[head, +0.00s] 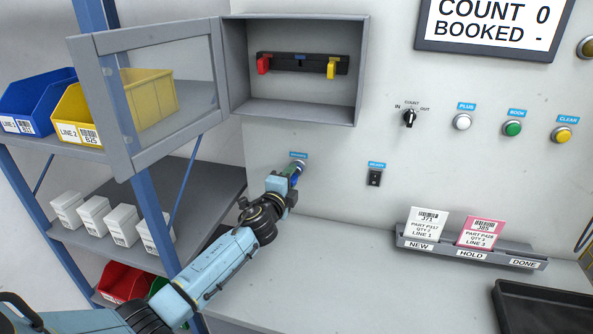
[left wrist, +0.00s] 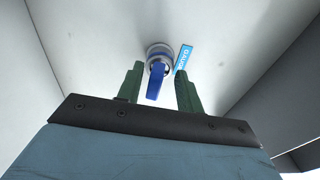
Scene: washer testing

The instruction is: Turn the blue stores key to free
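The blue stores key (left wrist: 157,82) sits in a round silver lock (left wrist: 158,52) on the wall panel, its blue handle pointing down and slightly tilted in the left wrist view. A blue label (left wrist: 184,57) is beside the lock. My left gripper (left wrist: 159,85) has its two green fingers on either side of the key, with visible gaps, so it is open around the key. In the head view my left gripper (head: 295,172) is at the panel below the blue label (head: 298,155) and mostly hides the key. My right gripper is not in view.
An open wall cabinet (head: 295,105) holds a red key (head: 263,66) and a yellow key (head: 331,69); its glazed door (head: 150,95) stands out left. A rocker switch (head: 374,178) is right of the gripper. A card rack (head: 470,252) stands on the counter. Shelving with bins is left.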

